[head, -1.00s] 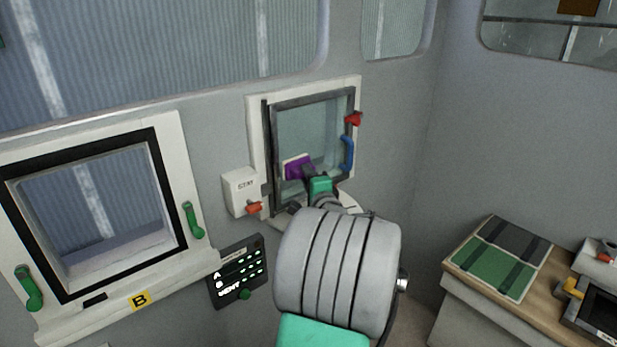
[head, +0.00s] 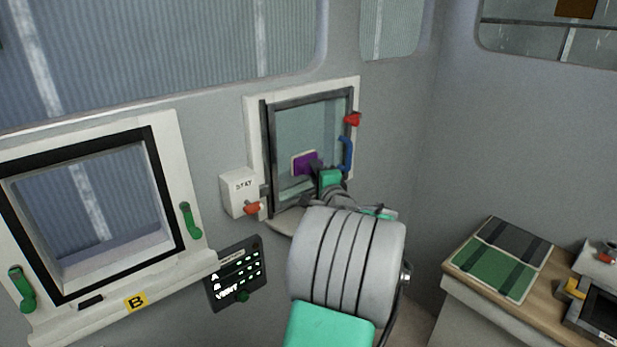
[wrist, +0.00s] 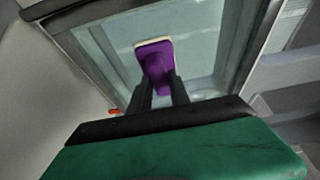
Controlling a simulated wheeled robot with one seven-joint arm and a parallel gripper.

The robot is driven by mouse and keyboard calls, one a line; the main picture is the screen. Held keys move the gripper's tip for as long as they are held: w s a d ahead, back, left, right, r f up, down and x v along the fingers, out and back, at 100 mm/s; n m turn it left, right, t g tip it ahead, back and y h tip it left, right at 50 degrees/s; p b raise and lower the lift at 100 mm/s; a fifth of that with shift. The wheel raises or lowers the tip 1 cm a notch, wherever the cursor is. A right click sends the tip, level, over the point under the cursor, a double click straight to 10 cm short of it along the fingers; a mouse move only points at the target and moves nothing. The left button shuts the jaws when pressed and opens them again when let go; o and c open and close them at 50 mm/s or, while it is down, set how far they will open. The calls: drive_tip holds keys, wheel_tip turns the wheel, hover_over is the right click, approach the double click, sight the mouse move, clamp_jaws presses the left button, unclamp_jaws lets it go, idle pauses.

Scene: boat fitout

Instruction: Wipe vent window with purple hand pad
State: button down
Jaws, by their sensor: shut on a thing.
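The vent window (head: 322,128) is a small dark-framed glass pane on the wall, with a blue handle (head: 346,153) and a red knob (head: 353,118) at its right side. My gripper (head: 319,171) is in front of the lower part of the pane, shut on the purple hand pad (head: 305,163). In the wrist view the purple pad (wrist: 156,62), with a pale edge, sits between the two dark fingers (wrist: 160,90) against or very near the glass (wrist: 200,50). I cannot tell whether it touches. My arm hides the area below the window.
A white box labelled STAY (head: 238,192) with a red lever stands left of the window. A lit panel (head: 236,275) is below it. Another framed window marked B (head: 137,302) is at left. A bench (head: 463,284) with a green and grey mat (head: 490,265) stands at right.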

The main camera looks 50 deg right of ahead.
sight(299, 169)
drive_tip(key=shift+w+d, duration=0.1)
drive_tip(key=shift+w+a+r, duration=0.1)
drive_tip(key=shift+w+a, duration=0.2)
drive_tip(key=shift+a, duration=0.7)
drive_tip(key=shift+w+a, duration=0.25)
drive_tip(key=shift+a, duration=0.75)
drive_tip(key=shift+s+a+f+b, duration=0.2)
drive_tip(key=shift+s+b, duration=0.2)
drive_tip(key=shift+s, duration=0.25)
drive_tip(key=s+b, duration=0.1)
drive_tip(key=s, duration=0.2)
drive_tip(key=shift+s+a, duration=0.15)
drive_tip(key=shift+a, duration=0.05)
drive_tip(key=shift+s+a+r+b, duration=0.2)
drive_tip(key=shift+s+b, duration=0.1)
drive_tip(key=shift+s, duration=0.25)
